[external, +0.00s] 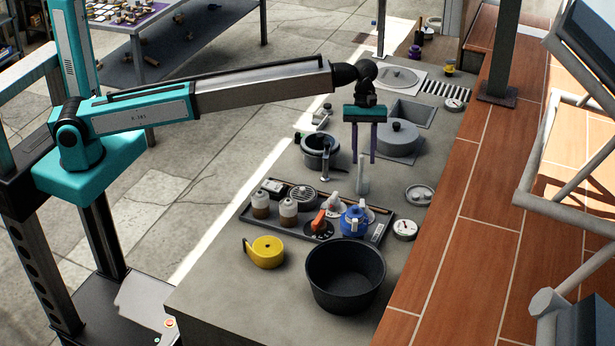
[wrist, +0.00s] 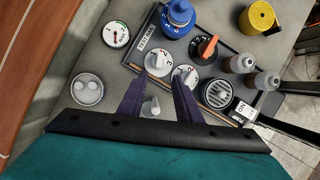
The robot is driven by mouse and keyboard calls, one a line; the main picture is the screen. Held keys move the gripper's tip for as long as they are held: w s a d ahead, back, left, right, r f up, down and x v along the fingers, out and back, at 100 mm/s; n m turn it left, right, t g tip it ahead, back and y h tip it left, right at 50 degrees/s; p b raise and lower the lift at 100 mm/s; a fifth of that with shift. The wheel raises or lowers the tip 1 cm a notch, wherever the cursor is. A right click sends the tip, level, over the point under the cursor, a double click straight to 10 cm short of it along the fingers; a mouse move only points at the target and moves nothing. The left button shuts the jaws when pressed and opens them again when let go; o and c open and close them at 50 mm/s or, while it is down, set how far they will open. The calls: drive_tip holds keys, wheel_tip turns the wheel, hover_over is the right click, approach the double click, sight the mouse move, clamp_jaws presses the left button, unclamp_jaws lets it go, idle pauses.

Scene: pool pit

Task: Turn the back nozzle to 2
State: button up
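Two white numbered nozzle dials stand on the dark tray (external: 385,240). One dial (external: 335,202) is on the left in the external view, and the other is partly hidden behind the blue fitting. In the wrist view both show, a left white dial (wrist: 158,62) and a right white dial (wrist: 184,77); I cannot tell which is the back nozzle, and their settings are too small to read. My gripper (external: 363,160) points down above the counter behind the tray. In the wrist view its purple fingers (wrist: 161,76) are apart with nothing held.
A grey upright post (external: 362,177) stands below my gripper. A blue fitting (external: 354,222) and an orange-handled dial (external: 320,221) crowd the tray, with bottles (external: 288,212) to the left. A pot (external: 320,152), a black bowl (external: 345,278) and a gauge (external: 405,229) stand around.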

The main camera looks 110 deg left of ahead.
drive_tip(key=o, duration=0.5)
drive_tip(key=shift+o, duration=0.2)
drive_tip(key=s+d+m+t+y+b, duration=0.2)
drive_tip(key=d+m+y+b, duration=0.3)
drive_tip(key=m+b, duration=0.8)
drive_tip(key=shift+s+d+m+t+y, duration=0.5)
drive_tip(key=shift+d+m, duration=0.85)
drive_tip(key=shift+m, duration=1.35)
drive_tip(key=shift+s, duration=0.1)
